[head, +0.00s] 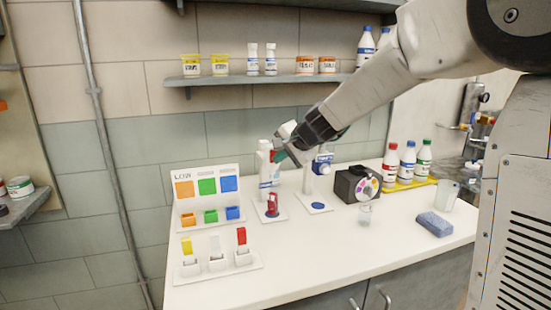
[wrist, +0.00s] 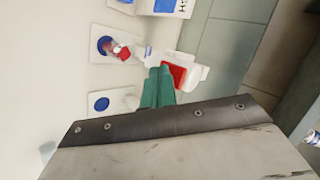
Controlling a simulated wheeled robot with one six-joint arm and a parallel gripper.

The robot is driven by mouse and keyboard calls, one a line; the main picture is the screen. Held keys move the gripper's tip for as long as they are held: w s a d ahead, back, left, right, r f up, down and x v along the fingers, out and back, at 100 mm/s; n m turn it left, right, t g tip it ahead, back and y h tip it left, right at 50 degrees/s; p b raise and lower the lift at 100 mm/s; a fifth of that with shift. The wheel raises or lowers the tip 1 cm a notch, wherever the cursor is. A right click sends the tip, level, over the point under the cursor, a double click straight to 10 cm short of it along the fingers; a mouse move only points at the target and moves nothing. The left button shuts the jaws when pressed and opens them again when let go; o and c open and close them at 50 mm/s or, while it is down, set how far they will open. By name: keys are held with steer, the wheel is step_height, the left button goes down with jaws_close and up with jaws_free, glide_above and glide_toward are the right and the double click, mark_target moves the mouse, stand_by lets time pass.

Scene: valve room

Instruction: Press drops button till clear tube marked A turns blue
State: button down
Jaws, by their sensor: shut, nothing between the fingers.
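Two white dispensers stand at the back of the counter, the left one (head: 266,178) and one with a blue-marked front (head: 322,164). My gripper (head: 280,156) is shut and empty, high beside the left dispenser. In the wrist view its teal fingertips (wrist: 159,70) are close to a red square button (wrist: 177,75) on a white head; I cannot tell if they touch. A small vessel with red contents (head: 272,205) stands on the left dispenser's base, also in the wrist view (wrist: 120,52). The right base has a bare blue disc (head: 318,205). No A mark is legible.
A colour panel (head: 207,170) and a rack with yellow, pale and red pieces (head: 215,263) stand at left. A black box with a colour wheel (head: 358,184), a clear beaker (head: 365,214), a blue sponge (head: 434,224) and bottles (head: 407,160) are at right. A shelf (head: 270,79) hangs above.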

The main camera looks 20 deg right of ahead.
steer(key=shift+s, duration=0.9)
steer(key=shift+s, duration=0.1)
steer(key=shift+s, duration=2.4)
steer(key=s+a+f+n+g, duration=0.1)
steer(key=s+f+n+g, duration=0.15)
steer(key=s, duration=0.65)
steer(key=s+a+f+n+g, duration=0.2)
steer(key=s+n+g, duration=0.2)
steer(key=s, duration=0.4)
steer(key=s+d+n+h, duration=0.2)
steer(key=s, duration=0.7)
steer(key=s+d+n+g+h, duration=0.1)
steer(key=s+d+n, duration=0.1)
steer(key=s, duration=0.8)
steer(key=shift+d+r+h, duration=0.4)
steer(key=shift+d+r, duration=0.05)
steer(key=shift+d, duration=0.3)
